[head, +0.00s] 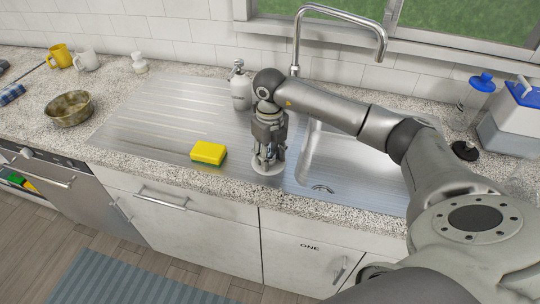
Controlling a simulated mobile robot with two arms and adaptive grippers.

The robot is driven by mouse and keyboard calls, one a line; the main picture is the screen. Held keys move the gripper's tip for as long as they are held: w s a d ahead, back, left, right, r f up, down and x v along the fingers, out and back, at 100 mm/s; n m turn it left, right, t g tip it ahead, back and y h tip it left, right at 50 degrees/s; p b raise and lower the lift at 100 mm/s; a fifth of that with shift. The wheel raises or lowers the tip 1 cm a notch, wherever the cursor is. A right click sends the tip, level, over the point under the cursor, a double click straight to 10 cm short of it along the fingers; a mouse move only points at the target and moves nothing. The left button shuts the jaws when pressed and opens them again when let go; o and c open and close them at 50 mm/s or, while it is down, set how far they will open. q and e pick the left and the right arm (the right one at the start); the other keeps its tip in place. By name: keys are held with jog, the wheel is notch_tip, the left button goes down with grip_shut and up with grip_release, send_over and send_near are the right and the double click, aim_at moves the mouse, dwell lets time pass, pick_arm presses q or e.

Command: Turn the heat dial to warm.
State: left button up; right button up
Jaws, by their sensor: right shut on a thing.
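My right gripper (268,153) points straight down over the steel drainboard, just left of the sink basin. It is shut on a small pale round thing (268,169) that sits flat on the drainboard near its front edge. The fingers hide most of this thing, so I cannot tell its markings or setting. It may be the heat dial; no other dial shows clearly enough to identify. My left gripper is not in view.
A yellow-green sponge (208,153) lies left of my gripper. A soap dispenser (240,88) stands behind it, beside the tall faucet (296,40). The sink basin (350,165) is on the right. A bowl (69,108) is far left. The drainboard's left part is clear.

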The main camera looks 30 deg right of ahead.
aim_at(270, 154)
jog(key=shift+m, duration=0.8)
jog(key=shift+r, duration=0.1)
jog(key=o, duration=1)
notch_tip(270, 154, up, 12)
dwell(0.4)
